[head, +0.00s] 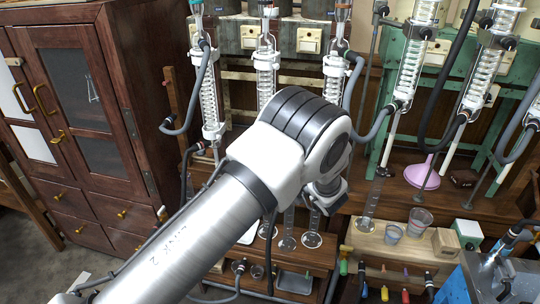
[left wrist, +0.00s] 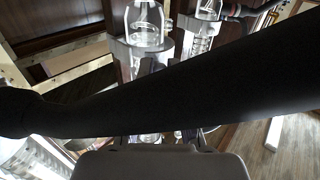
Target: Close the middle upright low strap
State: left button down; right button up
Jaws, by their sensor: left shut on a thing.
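The middle upright glass condenser (head: 266,62) stands on the left rack between two others; my left arm hides its lower part in the head view, so its low strap is not visible there. My left gripper (head: 326,192) points down beyond the arm's white joint. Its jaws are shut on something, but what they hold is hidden. In the left wrist view a glass tube (left wrist: 146,22) with a grey clamp around it stands ahead, and a thick dark band crosses in front, hiding the fingertips. I cannot tell whether a strap there is open or closed. My right gripper is not in view.
Grey hoses (head: 370,130) hang beside the condensers. A dark wooden cabinet (head: 75,100) fills the left. Glass cylinders (head: 288,240) stand below my gripper.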

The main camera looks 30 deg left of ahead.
pick_arm(q)
jog(key=shift+w+d+n+g+y, duration=0.15)
jog(key=shift+w+n+g+y, duration=0.15)
jog(key=shift+n+g, duration=0.15)
jog(key=shift+g, duration=0.25)
jog(key=c, duration=1.2)
grip_release()
jog(key=shift+o, duration=0.2)
notch_tip(320, 180, up, 10)
